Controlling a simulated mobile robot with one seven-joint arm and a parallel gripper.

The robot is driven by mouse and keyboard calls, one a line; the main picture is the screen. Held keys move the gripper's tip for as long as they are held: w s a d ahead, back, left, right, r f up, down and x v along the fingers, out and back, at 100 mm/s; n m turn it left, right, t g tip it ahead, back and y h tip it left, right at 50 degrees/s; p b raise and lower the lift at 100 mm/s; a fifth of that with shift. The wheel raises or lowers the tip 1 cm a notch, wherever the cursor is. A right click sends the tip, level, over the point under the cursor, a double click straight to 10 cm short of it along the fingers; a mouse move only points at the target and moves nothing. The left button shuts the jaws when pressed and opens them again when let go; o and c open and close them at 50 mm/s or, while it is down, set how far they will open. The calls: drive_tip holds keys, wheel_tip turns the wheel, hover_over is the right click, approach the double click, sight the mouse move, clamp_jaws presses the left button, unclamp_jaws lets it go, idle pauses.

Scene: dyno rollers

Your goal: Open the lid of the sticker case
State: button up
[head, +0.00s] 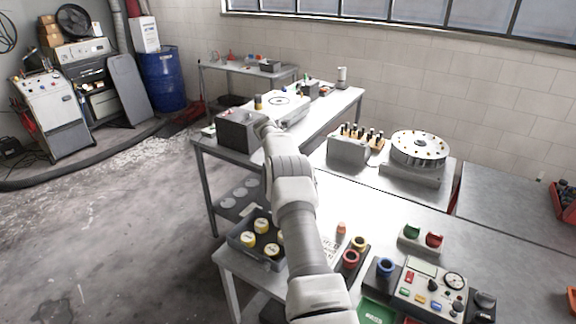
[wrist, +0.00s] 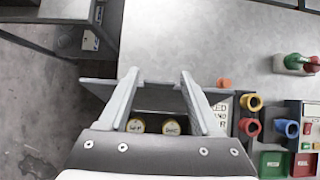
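A dark grey open case (head: 235,245) stands at the table's left edge in the head view, with several yellow-rimmed round pieces (head: 262,225) in it. I take it for the sticker case. In the wrist view a dark flat panel (wrist: 158,97) crosses between my fingers, and two yellow round pieces (wrist: 136,125) with dark lettering show just below it. I cannot tell if this panel is the lid or a case wall. My gripper (wrist: 159,76) is open over the panel, its two fingers well apart. Contact is unclear. The arm hides the gripper in the head view.
Red, yellow and blue rings (head: 385,267), a control panel (head: 432,285) and a green tray (head: 377,311) stand farther right. The table middle (head: 375,215) is clear. Floor drops away at left.

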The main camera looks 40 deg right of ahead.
drive_tip(key=shift+o, duration=1.1)
drive_tip(key=shift+s+f, duration=0.1)
drive_tip(key=shift+f, duration=0.05)
drive_tip(key=shift+a+f, duration=0.15)
drive_tip(key=b+v, duration=0.3)
drive_tip(key=v, duration=1.4)
drive_tip(key=shift+r, duration=0.25)
